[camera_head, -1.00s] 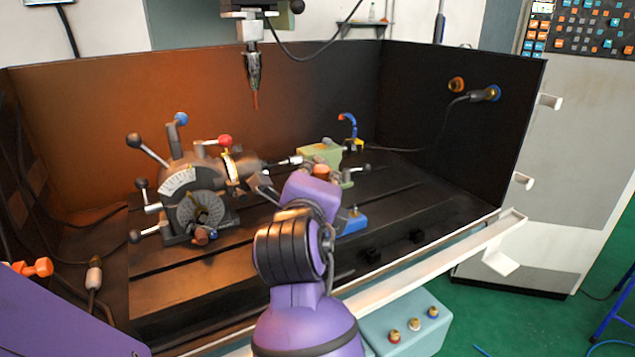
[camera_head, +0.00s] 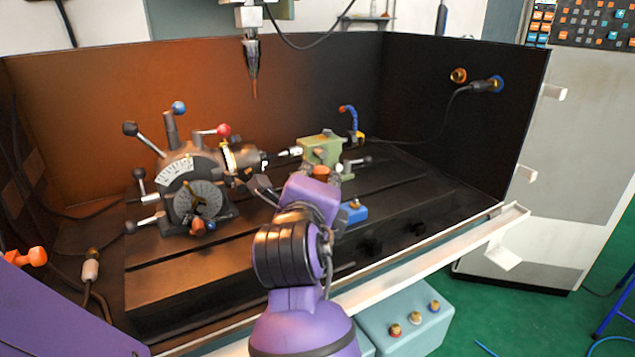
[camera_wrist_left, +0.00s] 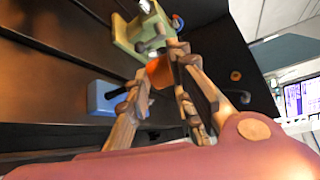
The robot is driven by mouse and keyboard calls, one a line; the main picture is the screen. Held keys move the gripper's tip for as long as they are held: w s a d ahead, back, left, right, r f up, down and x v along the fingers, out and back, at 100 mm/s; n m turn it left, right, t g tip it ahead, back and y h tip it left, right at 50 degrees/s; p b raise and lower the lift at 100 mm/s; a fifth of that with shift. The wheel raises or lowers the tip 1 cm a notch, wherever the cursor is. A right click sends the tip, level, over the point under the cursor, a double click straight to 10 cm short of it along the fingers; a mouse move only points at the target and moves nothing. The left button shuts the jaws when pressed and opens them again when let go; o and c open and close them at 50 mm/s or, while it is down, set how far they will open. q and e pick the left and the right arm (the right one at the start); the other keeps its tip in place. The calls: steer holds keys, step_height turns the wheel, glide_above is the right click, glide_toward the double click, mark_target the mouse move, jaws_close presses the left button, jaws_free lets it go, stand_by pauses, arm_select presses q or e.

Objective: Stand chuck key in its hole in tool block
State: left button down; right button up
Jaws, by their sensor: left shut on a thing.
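My left gripper (camera_wrist_left: 162,78) is shut on the chuck key (camera_wrist_left: 160,70), whose orange part shows between the fingers in the left wrist view. In the head view my purple wrist hides most of the left gripper, and an orange-brown end (camera_head: 320,171) shows just above it. The tool block appears to be the small blue block (camera_head: 353,212), right of my wrist on the machine table; it also shows in the left wrist view (camera_wrist_left: 101,98), beside the fingers. The key appears apart from it. The key's lower end and the hole are not clear. My right gripper is not in view.
The indexing head (camera_head: 195,195) with ball-ended levers stands left on the slotted table (camera_head: 200,275). A green tailstock (camera_head: 322,148) stands just behind my gripper. A spindle (camera_head: 252,70) hangs above. Dark walls enclose the back and sides; a pale rail (camera_head: 430,262) runs along the front.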

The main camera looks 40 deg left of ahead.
arm_select(q)
steer(key=shift+f+b, duration=0.45)
steer(key=shift+f, duration=0.2)
steer(key=c, duration=1.5)
jaws_free()
steer(key=shift+o, duration=0.2)
